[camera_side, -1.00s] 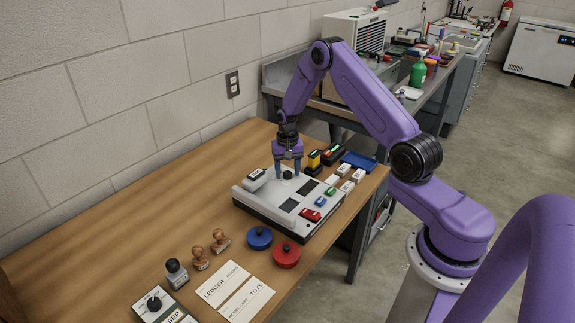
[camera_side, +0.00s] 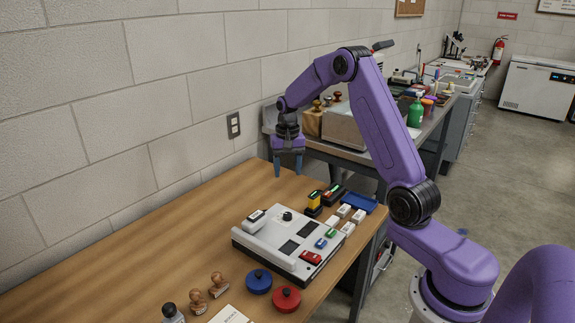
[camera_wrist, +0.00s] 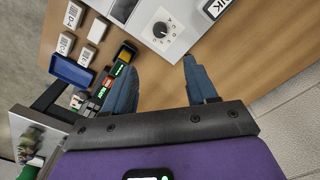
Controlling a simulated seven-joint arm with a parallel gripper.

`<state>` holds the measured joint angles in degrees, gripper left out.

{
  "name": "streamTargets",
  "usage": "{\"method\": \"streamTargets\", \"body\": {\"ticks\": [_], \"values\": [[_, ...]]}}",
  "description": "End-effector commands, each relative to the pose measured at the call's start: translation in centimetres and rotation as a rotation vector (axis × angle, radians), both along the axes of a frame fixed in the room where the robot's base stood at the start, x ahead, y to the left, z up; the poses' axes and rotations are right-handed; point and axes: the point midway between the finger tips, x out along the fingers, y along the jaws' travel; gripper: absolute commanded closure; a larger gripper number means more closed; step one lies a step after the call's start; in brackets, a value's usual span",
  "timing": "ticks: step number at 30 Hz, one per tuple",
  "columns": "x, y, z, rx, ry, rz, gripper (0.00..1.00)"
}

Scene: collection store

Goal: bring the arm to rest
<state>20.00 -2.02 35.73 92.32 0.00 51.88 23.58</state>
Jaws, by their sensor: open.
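My gripper (camera_side: 288,164) hangs above the back part of the wooden table (camera_side: 150,245), behind the grey and white device, pointing down. Its blue fingers are apart with nothing between them; they also show spread in the wrist view (camera_wrist: 163,85). The device (camera_side: 262,240) lies on the table with a black knob (camera_side: 287,216), dark panels and small coloured blocks on top. The knob shows in the wrist view as a dial (camera_wrist: 161,30) beyond my fingertips. My gripper is clear of the device.
Right of the device are a blue tray (camera_side: 359,203), white blocks (camera_side: 358,215) and a yellow and black stamp (camera_side: 314,199). A blue round tin (camera_side: 258,281), a red one (camera_side: 286,298) and wooden-handled stamps (camera_side: 218,285) stand in front. The wall (camera_side: 75,150) is behind; the table's left is bare.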

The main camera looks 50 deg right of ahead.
Motion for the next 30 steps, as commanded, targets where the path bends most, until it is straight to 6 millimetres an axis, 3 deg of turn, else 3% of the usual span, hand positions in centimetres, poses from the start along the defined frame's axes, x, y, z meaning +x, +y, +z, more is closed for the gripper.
{"method": "streamTargets", "body": {"ticks": [4, 17, 23, 30], "values": [[0.0, 0.0, 1.0, -0.001, -0.001, 0.000, 0.43], [0.0, 0.5, 1.3, 0.000, 0.000, 0.017, 0.43], [-0.8, 5.1, 2.7, -0.001, -0.004, 0.169, 0.43], [-4.2, 12.8, 4.9, -0.001, -0.008, 0.456, 0.43]]}}
